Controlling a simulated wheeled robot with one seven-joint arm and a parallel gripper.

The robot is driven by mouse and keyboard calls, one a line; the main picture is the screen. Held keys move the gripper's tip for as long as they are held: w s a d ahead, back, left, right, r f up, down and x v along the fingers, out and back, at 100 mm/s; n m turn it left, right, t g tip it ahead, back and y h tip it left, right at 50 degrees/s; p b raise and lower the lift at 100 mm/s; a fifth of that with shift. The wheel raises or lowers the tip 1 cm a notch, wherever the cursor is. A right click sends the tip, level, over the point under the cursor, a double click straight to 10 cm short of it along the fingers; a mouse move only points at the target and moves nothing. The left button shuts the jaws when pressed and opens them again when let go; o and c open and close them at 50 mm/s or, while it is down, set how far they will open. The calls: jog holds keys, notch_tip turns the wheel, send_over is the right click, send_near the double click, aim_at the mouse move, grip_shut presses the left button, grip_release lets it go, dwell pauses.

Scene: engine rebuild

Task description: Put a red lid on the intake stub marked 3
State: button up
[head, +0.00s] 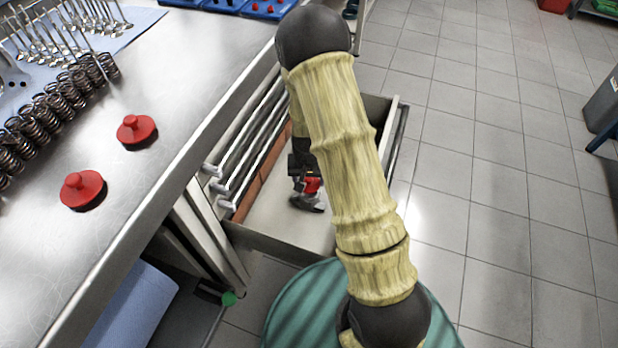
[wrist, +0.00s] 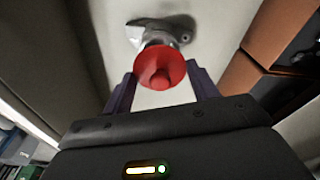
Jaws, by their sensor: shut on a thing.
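My gripper (head: 304,182) is down inside an open drawer (head: 285,217) below the bench. It is shut on a red lid (wrist: 160,68), whose round flange and knob face the wrist camera between the two fingers. The held lid also shows as a small red patch in the head view (head: 312,186). Two more red lids, each with a knob, lie on the metal bench top, one nearer (head: 82,187) and one farther (head: 136,129).
A grey metal piece (wrist: 182,28) lies on the drawer floor just beyond the held lid. Coil springs (head: 62,98) and valves (head: 62,30) lie on the bench at left. Orange-brown blocks (wrist: 285,35) line one drawer side.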

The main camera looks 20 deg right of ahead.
jog(key=shift+f+b, duration=0.35)
jog(key=shift+f, duration=0.35)
jog(key=shift+f, duration=1)
dwell(2.6)
jog(key=o, duration=1)
jog(key=shift+r+p, duration=3.45)
jog(key=shift+r, duration=0.35)
